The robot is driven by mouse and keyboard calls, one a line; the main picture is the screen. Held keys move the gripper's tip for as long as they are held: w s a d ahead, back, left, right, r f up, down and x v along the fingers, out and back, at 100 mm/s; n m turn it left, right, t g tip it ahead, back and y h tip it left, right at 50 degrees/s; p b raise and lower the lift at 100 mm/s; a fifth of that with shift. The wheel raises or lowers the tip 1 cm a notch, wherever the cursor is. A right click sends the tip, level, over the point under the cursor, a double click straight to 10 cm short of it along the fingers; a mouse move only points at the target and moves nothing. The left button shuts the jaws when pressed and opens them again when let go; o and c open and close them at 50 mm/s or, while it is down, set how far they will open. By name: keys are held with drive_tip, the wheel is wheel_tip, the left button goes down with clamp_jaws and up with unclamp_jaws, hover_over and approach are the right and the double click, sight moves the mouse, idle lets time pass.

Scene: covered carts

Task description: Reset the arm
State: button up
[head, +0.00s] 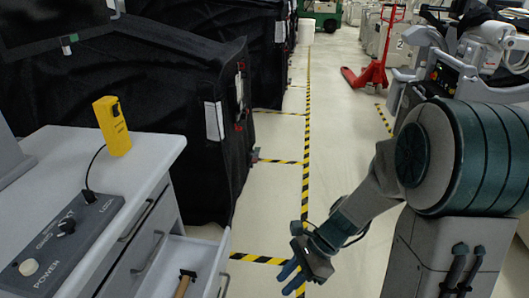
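My arm reaches down and to the left from the right side of the head view. My gripper (296,276) hangs low over the floor, near the yellow-and-black floor tape, to the right of an open drawer. Its bluish fingers point down and left. Nothing is visibly held in it, but the gap between the fingers is too small to judge.
A white cabinet (150,160) at left bears a yellow device (112,126) and a grey control panel (62,240). Its open drawer (207,252) holds a wooden-handled hammer (184,284). Black covered carts (120,90) stand behind. A red pallet jack (375,70) stands far back. The middle aisle is clear.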

drive_tip(key=s+d+r+n+t+h+p, duration=0.2)
drive_tip(key=r+n, duration=0.5)
drive_tip(key=r, duration=0.4)
drive_tip(key=s+d+r+n+t+h+p, duration=0.2)
drive_tip(key=d+r+n+h+p, duration=0.3)
drive_tip(key=r, duration=0.6)
drive_tip(key=d+n+t+p, duration=0.1)
drive_tip(key=d+n, duration=0.1)
drive_tip(key=n, duration=0.1)
drive_tip(key=shift+d+t+p, duration=0.2)
drive_tip(key=shift+t+p, duration=0.15)
drive_tip(key=shift+t, duration=0.05)
drive_tip(key=shift+s+a, duration=0.1)
drive_tip(key=shift+a, duration=0.05)
